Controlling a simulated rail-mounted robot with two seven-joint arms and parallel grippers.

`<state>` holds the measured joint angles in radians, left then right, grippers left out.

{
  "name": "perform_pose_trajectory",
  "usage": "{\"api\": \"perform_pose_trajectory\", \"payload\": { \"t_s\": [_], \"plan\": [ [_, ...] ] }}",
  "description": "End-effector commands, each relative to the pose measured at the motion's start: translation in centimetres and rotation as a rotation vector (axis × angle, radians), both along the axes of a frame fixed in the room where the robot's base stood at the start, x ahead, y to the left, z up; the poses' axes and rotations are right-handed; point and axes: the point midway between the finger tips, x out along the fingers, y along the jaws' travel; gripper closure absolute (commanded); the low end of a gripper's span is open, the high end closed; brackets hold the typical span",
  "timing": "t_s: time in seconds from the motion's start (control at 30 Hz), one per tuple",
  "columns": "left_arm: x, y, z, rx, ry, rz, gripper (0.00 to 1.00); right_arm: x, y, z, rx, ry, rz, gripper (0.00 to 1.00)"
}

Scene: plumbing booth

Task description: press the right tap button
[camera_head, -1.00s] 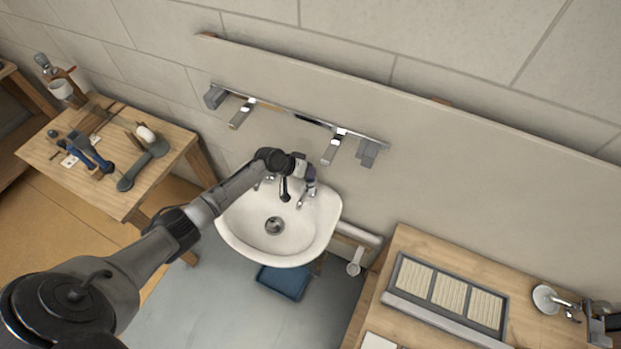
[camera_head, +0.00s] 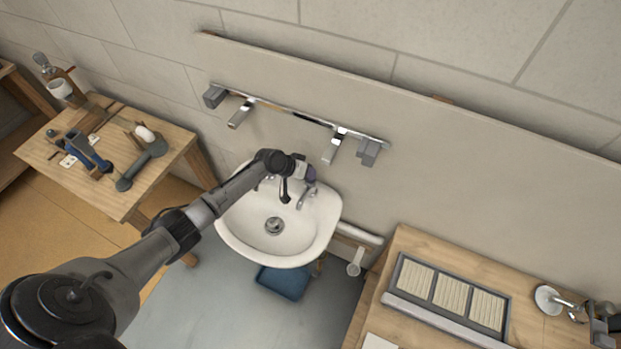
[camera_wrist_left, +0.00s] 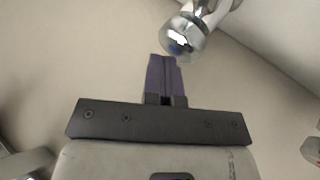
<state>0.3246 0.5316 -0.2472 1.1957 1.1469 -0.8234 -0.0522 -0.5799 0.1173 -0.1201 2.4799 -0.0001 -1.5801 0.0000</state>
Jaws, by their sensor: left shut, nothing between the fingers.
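The white washbasin (camera_head: 240,232) is on the wall in the middle of the head view. The right tap (camera_head: 306,196) is at its back right rim, just below my left gripper (camera_head: 311,175). Another chrome tap is partly hidden behind my left arm. In the left wrist view, the purple fingers of my left gripper (camera_wrist_left: 164,62) are shut together and empty. A round chrome tap button (camera_wrist_left: 185,38) appears just beyond and to the right of the fingertips. I cannot tell whether they touch. My right gripper is not in view.
A chrome rail with fittings (camera_head: 290,113) runs along the wall panel above the basin. A wooden table with tools (camera_head: 170,150) stands left; another with a framed tray (camera_head: 394,297) stands right. A blue bin (camera_head: 284,283) is under the basin.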

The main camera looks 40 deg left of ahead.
Motion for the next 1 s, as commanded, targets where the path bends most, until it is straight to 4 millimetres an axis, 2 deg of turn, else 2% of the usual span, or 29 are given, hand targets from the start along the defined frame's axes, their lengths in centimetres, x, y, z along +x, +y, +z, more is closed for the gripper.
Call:
{"api": "perform_pose_trajectory", "payload": {
  "t_s": [0.63,1.0],
  "plan": [
    [-0.1,0.0,-0.4,0.001,0.002,-0.001,1.0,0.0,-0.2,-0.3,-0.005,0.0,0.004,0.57],
    [-0.1,0.0,1.2,0.001,0.002,-0.001,1.0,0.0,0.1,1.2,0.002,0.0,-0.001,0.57]
  ]
}}
